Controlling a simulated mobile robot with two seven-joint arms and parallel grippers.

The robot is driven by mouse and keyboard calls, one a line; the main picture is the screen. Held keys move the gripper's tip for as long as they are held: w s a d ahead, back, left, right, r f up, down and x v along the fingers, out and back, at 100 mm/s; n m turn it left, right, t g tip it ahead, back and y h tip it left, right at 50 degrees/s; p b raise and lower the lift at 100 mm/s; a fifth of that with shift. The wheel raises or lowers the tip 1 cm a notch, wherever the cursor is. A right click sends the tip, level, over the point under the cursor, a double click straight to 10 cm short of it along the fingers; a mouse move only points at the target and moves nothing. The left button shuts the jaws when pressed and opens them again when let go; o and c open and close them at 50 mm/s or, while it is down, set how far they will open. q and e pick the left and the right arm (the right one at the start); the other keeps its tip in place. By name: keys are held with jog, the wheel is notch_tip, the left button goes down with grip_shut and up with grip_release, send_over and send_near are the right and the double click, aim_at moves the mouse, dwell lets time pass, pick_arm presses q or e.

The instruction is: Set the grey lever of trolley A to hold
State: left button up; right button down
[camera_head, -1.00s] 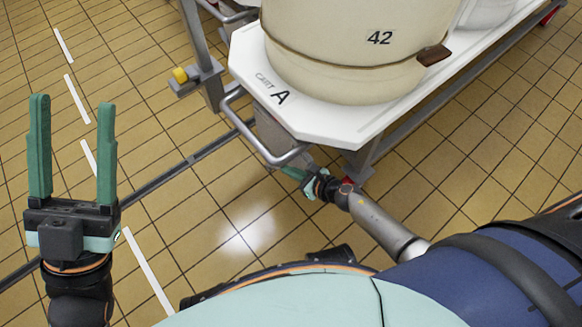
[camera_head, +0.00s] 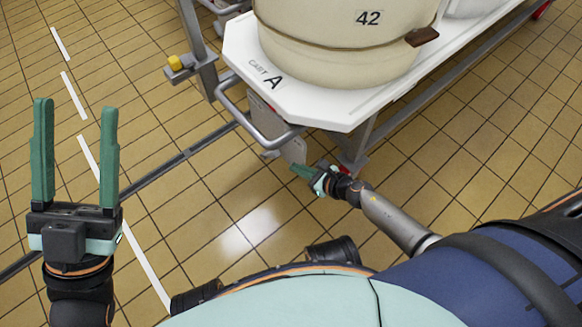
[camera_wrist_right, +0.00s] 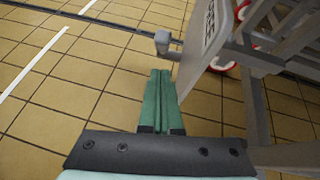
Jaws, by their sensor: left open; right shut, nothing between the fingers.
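Trolley A (camera_head: 235,45) has a white top marked "CART A" and a grey tube handle (camera_head: 262,133) at its near end. A grey plate (camera_head: 292,150) hangs below that end; in the right wrist view it (camera_wrist_right: 200,50) is seen nearly edge-on with dark markings. A small grey knob-like end (camera_wrist_right: 162,42), seemingly the lever, sticks out left of the plate; in the head view it (camera_head: 270,154) shows below the handle. My right gripper (camera_head: 293,168) is shut and empty by the plate's lower edge; its tips (camera_wrist_right: 160,72) appear just short of the knob. My left gripper (camera_head: 77,105) is open and empty, far left.
A cream vat (camera_head: 335,45) marked 42 stands on the trolley. A grey post with a yellow knob (camera_head: 175,63) stands to the left. Red-rimmed wheels (camera_wrist_right: 222,62) are under the trolley. Tiled floor with a dark rail (camera_head: 165,170) is open between my grippers.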

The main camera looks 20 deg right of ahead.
pick_arm(q)
jog(key=shift+w+a+r+p, duration=0.15)
jog(key=shift+r+p, duration=0.55)
jog(key=shift+r, duration=0.8)
pick_arm(e)
jog(key=v, duration=0.8)
pick_arm(q)
jog(key=shift+f+h, duration=0.2)
jog(key=shift+h, duration=0.1)
pick_arm(e)
jog(key=shift+s+f, duration=0.1)
jog(key=shift+f, duration=0.1)
